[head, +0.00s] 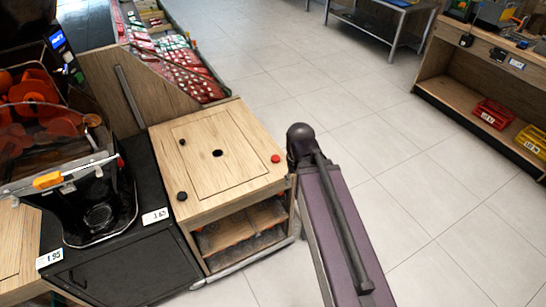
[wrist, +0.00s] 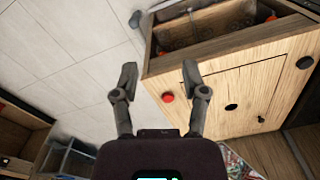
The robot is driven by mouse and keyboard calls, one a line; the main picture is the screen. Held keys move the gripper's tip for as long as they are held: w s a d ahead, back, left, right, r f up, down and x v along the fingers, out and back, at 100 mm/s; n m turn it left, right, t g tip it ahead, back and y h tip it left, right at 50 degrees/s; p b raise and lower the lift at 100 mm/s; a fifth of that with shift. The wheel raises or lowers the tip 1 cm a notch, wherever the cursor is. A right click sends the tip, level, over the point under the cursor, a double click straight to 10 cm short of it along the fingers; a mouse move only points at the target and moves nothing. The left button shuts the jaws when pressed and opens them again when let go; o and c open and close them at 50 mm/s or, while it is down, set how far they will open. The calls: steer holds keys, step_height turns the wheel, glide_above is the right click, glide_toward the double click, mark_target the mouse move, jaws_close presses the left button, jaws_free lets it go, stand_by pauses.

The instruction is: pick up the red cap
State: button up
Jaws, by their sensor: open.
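The red cap (head: 275,158) lies on the wooden cabinet top near its right edge in the head view. In the wrist view the red cap (wrist: 168,97) shows between the two fingers, a little right of the middle of the gap. My gripper (wrist: 160,78) is open and empty, with its fingers spread to either side of the cap. It appears above the cabinet top, apart from the cap. In the head view my arm stands at the cabinet's right side, and the fingers cannot be made out there.
The wooden cabinet (head: 230,128) also bears several black caps, one black cap (head: 182,196) at its front left. The orange juicer (head: 90,180) stands to the left. The tiled floor to the right is clear up to a wooden shelf (head: 460,80).

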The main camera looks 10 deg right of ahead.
steer(key=shift+a, duration=0.2)
steer(key=o, duration=0.6)
steer(key=shift+w, duration=0.25)
steer(key=shift+c, duration=0.2)
steer(key=w+f+t+b, duration=0.1)
steer(key=w+f+b, duration=0.2)
steer(key=w, duration=1)
steer(key=w+f+b, duration=0.3)
steer(key=w, duration=1)
steer(key=shift+a+f+n+t, duration=0.15)
steer(key=shift+a+n+t, duration=0.05)
steer(key=shift+n+t, duration=0.2)
steer(key=shift+f+b, duration=0.2)
steer(key=shift+b, duration=0.25)
steer(key=b, duration=0.8)
glide_above(276, 158)
steer(key=s, duration=0.1)
step_height(276, 158, down, 8)
steer(key=shift+s+r, duration=0.1)
steer(key=shift+s, duration=0.05)
steer(key=shift+f, duration=0.2)
steer(key=shift+f, duration=0.1)
